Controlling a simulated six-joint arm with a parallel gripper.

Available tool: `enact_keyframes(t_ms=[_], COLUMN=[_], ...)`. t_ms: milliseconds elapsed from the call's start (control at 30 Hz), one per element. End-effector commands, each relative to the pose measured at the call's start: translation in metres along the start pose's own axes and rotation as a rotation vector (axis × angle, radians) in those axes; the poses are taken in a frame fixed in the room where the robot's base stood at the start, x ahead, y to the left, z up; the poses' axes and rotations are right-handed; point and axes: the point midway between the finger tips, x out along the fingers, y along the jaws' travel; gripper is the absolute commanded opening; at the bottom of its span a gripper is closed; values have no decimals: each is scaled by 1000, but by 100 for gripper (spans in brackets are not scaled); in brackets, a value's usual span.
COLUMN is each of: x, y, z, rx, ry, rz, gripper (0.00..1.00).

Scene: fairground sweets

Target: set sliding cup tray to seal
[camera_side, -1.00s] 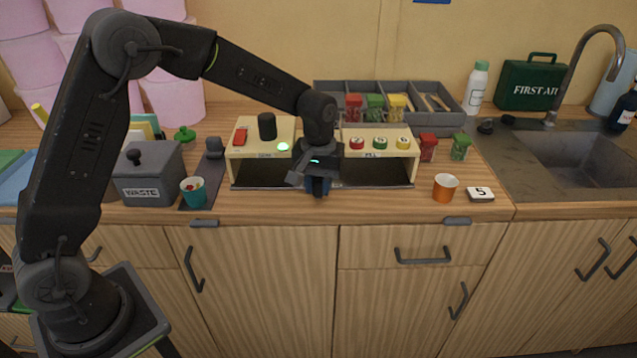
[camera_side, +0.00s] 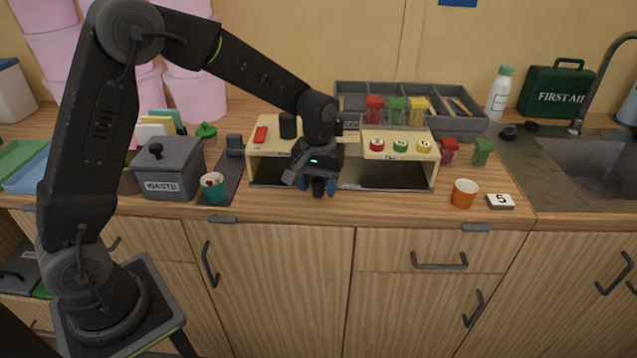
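The cream machine (camera_side: 341,131) stands on the wooden counter, with an open bay below its top and a dark flat base (camera_side: 385,177) along the bottom. My gripper (camera_side: 319,187) points down at the bay's front, left of the middle. A small dark piece shows at its tips with blue on both sides. I cannot tell whether the fingers are open or shut on something. The sliding cup tray cannot be made out apart from the base; my gripper covers that part. The top has a red switch (camera_side: 260,134) and a black knob (camera_side: 288,126) on the left.
Red, green and yellow buttons (camera_side: 400,146) sit on the machine's right top. An orange cup (camera_side: 464,193) and a "5" card (camera_side: 500,201) stand to the right. A teal cup (camera_side: 213,188) and grey waste bin (camera_side: 168,168) stand left. A divided grey tray (camera_side: 447,97) is behind.

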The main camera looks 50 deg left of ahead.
Motion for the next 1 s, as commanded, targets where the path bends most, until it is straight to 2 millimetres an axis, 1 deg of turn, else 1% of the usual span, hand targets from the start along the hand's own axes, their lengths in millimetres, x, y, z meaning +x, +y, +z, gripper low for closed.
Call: enact_keyframes(t_ms=[200,267,333,467,600,800,900,1000], x=[-2,-6,-14,-38,-70,-111,-124,-133], y=[0,0,0,0,1,0,0,0], z=[0,0,-1,-1,-1,0,0,0], rx=[0,0,0,0,0,0,0,0], ry=[1,2,4,6,6,4,2,2], rz=[0,1,2,3,3,2,1,1], gripper=[52,52,52,52,52,52,52,52])
